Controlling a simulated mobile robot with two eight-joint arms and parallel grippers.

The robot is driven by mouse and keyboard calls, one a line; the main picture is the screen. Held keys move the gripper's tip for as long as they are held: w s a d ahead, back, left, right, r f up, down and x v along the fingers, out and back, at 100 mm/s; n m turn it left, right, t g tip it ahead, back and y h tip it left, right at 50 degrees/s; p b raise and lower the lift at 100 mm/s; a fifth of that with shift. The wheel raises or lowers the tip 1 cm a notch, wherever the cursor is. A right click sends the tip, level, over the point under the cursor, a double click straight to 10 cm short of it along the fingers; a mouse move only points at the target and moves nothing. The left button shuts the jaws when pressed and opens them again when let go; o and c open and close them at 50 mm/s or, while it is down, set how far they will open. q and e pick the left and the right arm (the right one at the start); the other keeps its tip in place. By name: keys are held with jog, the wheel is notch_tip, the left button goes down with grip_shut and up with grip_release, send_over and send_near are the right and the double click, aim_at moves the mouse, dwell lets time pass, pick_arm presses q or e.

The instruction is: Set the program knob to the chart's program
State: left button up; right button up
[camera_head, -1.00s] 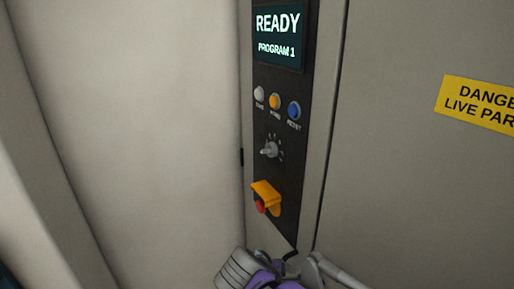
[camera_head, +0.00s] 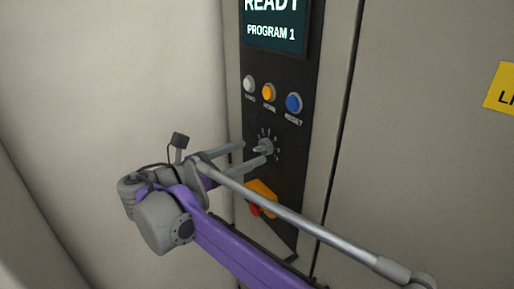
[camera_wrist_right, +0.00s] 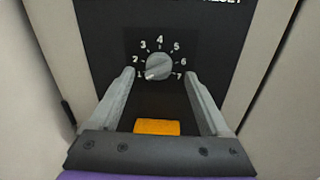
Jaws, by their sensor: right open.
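The program knob (camera_head: 264,147) is a grey dial on the dark control panel. In the right wrist view the knob (camera_wrist_right: 159,66) has numbers 1 to 7 around it, and its light pointer mark is towards 1. The display (camera_head: 275,30) reads READY, PROGRAM 1. My right gripper (camera_head: 254,152) is open in front of the panel, close to the knob. In the right wrist view the knob shows between the fingertips of the gripper (camera_wrist_right: 158,74), apart from both. I cannot tell how deep the fingers reach. No chart is in view. My left gripper is not in view.
White, orange (camera_head: 269,92) and blue (camera_head: 294,103) buttons sit above the knob. Below it is a yellow-orange part (camera_head: 263,187) with a red piece; it also shows in the right wrist view (camera_wrist_right: 157,127). A yellow warning sign (camera_head: 502,88) is at right.

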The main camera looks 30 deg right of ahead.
aim_at(258, 149)
jog(key=shift+w+d, duration=0.2)
jog(key=shift+d, duration=0.75)
jog(key=shift+w+d, duration=0.15)
jog(key=shift+d, duration=0.8)
grip_shut()
